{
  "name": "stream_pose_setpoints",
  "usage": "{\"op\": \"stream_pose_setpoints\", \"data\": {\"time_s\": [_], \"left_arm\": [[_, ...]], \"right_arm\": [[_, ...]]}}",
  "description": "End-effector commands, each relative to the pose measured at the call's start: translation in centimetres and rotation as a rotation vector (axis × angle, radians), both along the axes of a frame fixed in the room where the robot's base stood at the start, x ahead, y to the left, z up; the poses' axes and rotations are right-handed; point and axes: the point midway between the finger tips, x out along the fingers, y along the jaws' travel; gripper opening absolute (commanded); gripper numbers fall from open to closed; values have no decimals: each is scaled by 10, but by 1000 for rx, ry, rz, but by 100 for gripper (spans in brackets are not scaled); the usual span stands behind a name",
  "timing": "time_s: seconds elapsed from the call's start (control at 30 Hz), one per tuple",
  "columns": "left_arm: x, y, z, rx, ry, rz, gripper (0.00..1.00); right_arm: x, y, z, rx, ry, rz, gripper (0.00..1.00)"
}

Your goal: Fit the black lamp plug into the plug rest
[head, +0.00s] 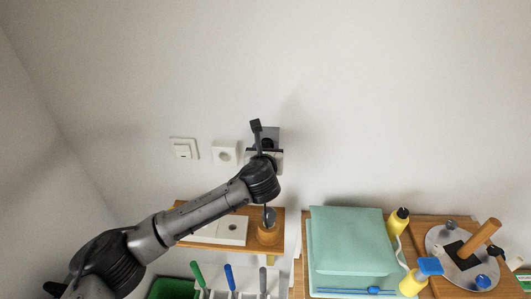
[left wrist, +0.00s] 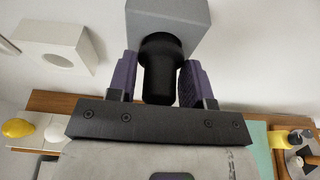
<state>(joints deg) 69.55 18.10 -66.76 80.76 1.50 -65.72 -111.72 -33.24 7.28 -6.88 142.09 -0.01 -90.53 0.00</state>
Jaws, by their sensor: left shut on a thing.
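My left gripper (head: 266,153) is up against the wall at a grey box (head: 271,134). In the left wrist view, the purple-padded fingers of my left gripper (left wrist: 160,78) are shut on the black plug (left wrist: 159,80). The plug's far end meets the face of the grey box (left wrist: 185,18); I cannot tell how far in it sits. In the head view the plug is hidden by my wrist. A white block with a round hole (head: 232,229) lies on the wooden shelf below; I cannot tell which of these is the plug rest. My right gripper is not in view.
A white wall socket (head: 225,153) is left of the grey box, and a switch (head: 183,148) further left. An orange-brown holder (head: 267,234) stands on the shelf (head: 205,246). The wall above is clear.

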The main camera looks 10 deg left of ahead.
Motion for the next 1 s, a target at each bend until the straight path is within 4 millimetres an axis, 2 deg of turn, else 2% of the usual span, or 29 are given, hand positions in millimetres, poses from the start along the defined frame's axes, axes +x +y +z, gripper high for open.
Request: {"op": "stream_pose_setpoints", "data": {"time_s": [0.47,0.5,0.8,1.0], "left_arm": [[11,0,1,0,-1,0,23],[11,1,0,0,-1,0,49],[11,1,0,0,0,0,76],[10,1,0,0,0,0,76]], "right_arm": [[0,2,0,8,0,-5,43],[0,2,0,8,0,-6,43],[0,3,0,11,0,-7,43],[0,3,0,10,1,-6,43]]}}
